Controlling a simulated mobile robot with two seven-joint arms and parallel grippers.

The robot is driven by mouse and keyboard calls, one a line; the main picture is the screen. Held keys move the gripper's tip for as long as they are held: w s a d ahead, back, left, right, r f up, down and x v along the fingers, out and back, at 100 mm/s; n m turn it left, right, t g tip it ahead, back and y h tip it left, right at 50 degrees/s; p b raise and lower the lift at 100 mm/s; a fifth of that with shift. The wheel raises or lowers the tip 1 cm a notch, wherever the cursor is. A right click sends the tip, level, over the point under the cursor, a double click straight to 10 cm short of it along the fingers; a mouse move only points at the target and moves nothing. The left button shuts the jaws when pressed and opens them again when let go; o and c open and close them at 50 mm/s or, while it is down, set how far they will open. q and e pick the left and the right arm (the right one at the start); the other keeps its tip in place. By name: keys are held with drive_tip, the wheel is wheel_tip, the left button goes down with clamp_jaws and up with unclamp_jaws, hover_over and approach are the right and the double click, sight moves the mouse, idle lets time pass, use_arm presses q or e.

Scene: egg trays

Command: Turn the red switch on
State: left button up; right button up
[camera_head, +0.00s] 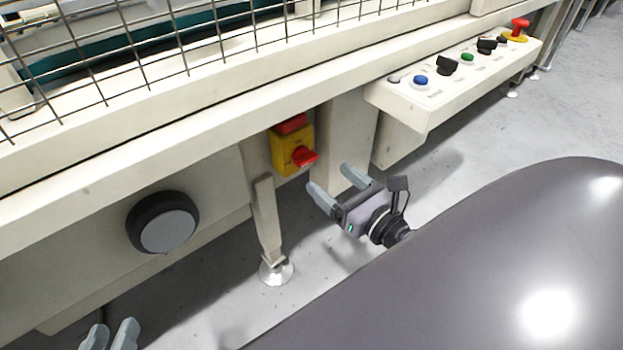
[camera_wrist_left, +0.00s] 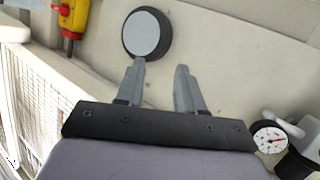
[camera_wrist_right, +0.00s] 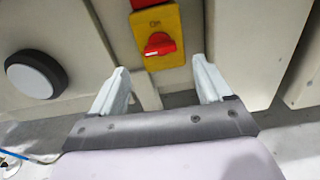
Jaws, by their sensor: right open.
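The red switch (camera_head: 304,157) is a rotary knob on a yellow plate (camera_head: 280,156) on the machine's cream frame. In the right wrist view the switch (camera_wrist_right: 160,44) lies ahead of and between the fingertips, its handle roughly level. An "ON" mark shows above it. My right gripper (camera_head: 338,185) is open and empty, below and right of the switch and apart from it. My left gripper (camera_head: 110,334) is open and empty at the bottom left, only its fingertips showing. The left wrist view shows the switch (camera_wrist_left: 71,34) at its top left.
A round black and grey knob (camera_head: 165,222) sits on the panel left of the switch. A machine leg (camera_head: 267,220) stands just below the switch. A control box (camera_head: 440,93) with several buttons juts out at right. Wire mesh (camera_head: 130,50) is above. A gauge (camera_wrist_left: 270,137) shows in the left wrist view.

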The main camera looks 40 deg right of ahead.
sight(310, 162)
use_arm(q)
drive_tip(key=shift+w+d+g+p, duration=0.1)
drive_tip(key=shift+d+g+p, duration=0.2)
drive_tip(key=shift+d+p, duration=0.3)
use_arm(e)
drive_tip(key=shift+w+a, duration=0.15)
drive_tip(key=shift+w, duration=1.65)
drive_tip(key=shift+w+a, duration=0.15)
drive_tip(key=shift+w, duration=1.65)
use_arm(q)
drive_tip(key=shift+a, duration=0.1)
use_arm(e)
drive_tip(key=c, duration=1.1)
drive_tip(key=shift+o, duration=0.3)
